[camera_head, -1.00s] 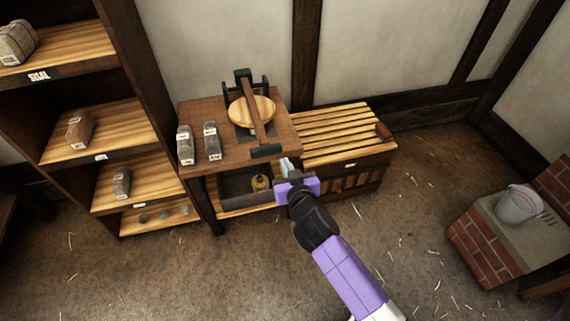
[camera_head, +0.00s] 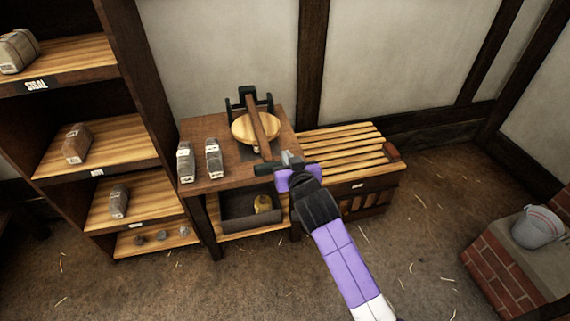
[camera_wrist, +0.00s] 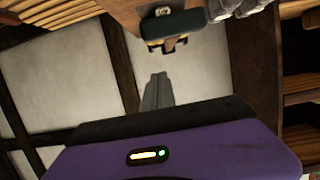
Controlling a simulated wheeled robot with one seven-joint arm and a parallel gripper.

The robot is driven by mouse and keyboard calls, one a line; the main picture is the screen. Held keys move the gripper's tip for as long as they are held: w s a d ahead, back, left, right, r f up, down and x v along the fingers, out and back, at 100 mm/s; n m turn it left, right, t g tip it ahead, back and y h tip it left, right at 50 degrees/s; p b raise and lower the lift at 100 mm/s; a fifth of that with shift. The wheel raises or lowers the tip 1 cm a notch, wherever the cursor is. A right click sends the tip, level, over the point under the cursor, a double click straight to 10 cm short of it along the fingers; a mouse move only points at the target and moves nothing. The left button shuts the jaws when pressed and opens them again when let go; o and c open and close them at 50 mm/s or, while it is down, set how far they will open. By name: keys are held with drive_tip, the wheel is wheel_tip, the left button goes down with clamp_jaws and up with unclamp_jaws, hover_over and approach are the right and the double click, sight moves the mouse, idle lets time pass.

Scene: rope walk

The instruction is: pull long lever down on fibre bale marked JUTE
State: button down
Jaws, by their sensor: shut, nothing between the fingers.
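A press on the brown table (camera_head: 193,138) has a long wooden lever (camera_head: 258,125) over a round wooden plate (camera_head: 243,131). The lever ends in a dark green crossbar handle (camera_head: 264,169), which also shows in the wrist view (camera_wrist: 172,25). The lever looks raised, with the handle above the table's front edge. Two grey bales, a left one (camera_head: 185,162) and a right one (camera_head: 213,158), stand on the table left of the lever; their labels are too small to read. My gripper (camera_head: 289,158) is shut and empty, close to the handle's right end. I cannot tell whether they touch.
A slatted wooden chest (camera_head: 345,150) stands right of the table. A shelf unit (camera_head: 150,105) with bales stands left. A bucket (camera_head: 538,228) sits on brickwork at right.

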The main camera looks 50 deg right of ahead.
drive_tip(key=shift+w+d+f, duration=0.2)
drive_tip(key=shift+w+f, duration=0.1)
drive_tip(key=shift+f, duration=0.5)
drive_tip(key=shift+w+d+f, duration=0.25)
drive_tip(key=shift+w+f, duration=0.1)
drive_tip(key=shift+f, duration=0.5)
drive_tip(key=shift+w+d+f, duration=0.2)
drive_tip(key=shift+w+f, duration=0.1)
drive_tip(key=shift+f, duration=0.5)
